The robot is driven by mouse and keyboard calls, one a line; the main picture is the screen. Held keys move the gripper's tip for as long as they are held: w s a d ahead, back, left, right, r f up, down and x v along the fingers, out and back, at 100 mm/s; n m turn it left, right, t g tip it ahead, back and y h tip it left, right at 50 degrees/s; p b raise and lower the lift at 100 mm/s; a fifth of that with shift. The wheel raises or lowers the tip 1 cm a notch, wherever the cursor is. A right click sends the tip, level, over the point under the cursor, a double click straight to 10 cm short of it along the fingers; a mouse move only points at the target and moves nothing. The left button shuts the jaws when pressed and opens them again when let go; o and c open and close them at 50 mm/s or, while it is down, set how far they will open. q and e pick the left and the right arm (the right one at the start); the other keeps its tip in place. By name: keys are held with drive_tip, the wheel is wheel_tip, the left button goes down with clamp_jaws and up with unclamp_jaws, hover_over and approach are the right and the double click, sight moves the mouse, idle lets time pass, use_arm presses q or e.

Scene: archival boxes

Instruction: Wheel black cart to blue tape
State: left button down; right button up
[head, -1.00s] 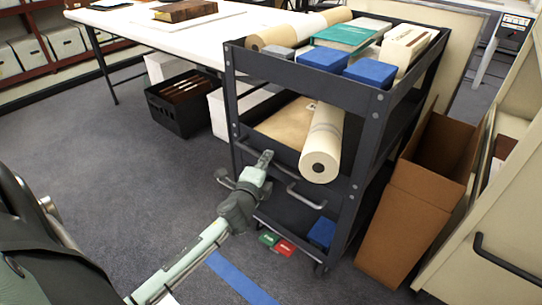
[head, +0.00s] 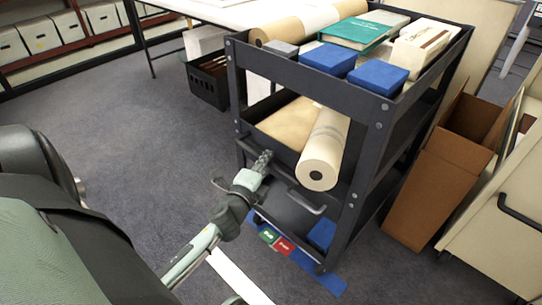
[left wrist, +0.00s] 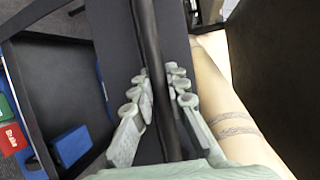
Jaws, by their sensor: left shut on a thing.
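The black cart (head: 310,75) stands upright, loaded on its shelves. Its handle bar (head: 312,208) is on the near side. The blue tape (head: 328,283) lies on the floor beneath the cart's near lower edge; the cart hides part of it. My left gripper (head: 265,162) is at the left part of the handle. In the left wrist view the fingers (left wrist: 160,95) are closed on either side of the dark handle bar (left wrist: 148,40). Green (head: 268,236) and red (head: 284,246) pedals show at the cart's base, close over the tape. My right gripper is not in view.
A cardboard box (head: 435,185) and a beige cabinet (head: 490,235) stand close on the cart's right. A white table (head: 210,12) and a black crate (head: 208,85) are behind it. A paper roll (head: 324,150) sticks out over the near side. Carpet on the left is clear.

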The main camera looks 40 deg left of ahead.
use_arm(q)
drive_tip(key=shift+s, duration=0.75)
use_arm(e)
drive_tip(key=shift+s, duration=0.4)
use_arm(q)
drive_tip(key=c, duration=1.5)
unclamp_jaws()
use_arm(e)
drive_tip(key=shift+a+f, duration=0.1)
use_arm(q)
drive_tip(key=v, duration=1.2)
